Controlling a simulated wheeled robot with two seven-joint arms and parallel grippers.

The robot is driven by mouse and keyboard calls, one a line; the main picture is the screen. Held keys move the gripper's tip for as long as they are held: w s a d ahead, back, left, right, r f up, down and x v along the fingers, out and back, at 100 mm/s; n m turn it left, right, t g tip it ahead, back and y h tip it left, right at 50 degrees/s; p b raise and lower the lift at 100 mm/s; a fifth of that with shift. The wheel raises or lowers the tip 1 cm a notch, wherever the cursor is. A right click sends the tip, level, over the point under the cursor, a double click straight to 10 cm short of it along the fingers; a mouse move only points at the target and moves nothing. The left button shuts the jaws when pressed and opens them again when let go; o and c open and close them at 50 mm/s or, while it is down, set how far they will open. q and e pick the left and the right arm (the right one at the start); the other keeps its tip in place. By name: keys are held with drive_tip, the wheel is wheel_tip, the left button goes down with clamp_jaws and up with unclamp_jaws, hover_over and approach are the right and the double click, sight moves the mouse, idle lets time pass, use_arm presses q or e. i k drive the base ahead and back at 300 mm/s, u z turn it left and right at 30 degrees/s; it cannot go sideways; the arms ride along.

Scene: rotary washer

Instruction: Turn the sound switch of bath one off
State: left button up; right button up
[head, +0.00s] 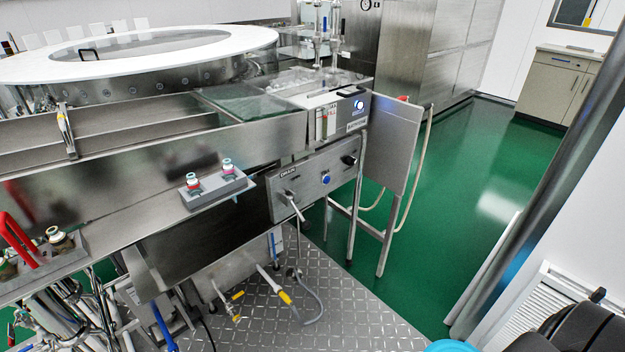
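A steel control box (335,112) sits at the right end of the long steel washer bench. A round switch (359,105) on its right side glows blue-white. Below it, a steel panel (305,185) carries a "DRAIN" label, a lever handle (290,200), a blue round button (326,180) and a black knob (348,160). I cannot read which of these is the sound switch of bath one. Neither of my grippers is in view.
A steel side plate (392,145) on legs stands right of the panel. A hose (312,300) lies on the tread-plate floor (360,315). The green floor (455,190) at right is clear.

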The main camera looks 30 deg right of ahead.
sight(350, 161)
drive_tip(key=z, duration=0.65)
drive_tip(key=i, duration=0.8)
drive_tip(key=z, duration=1.9)
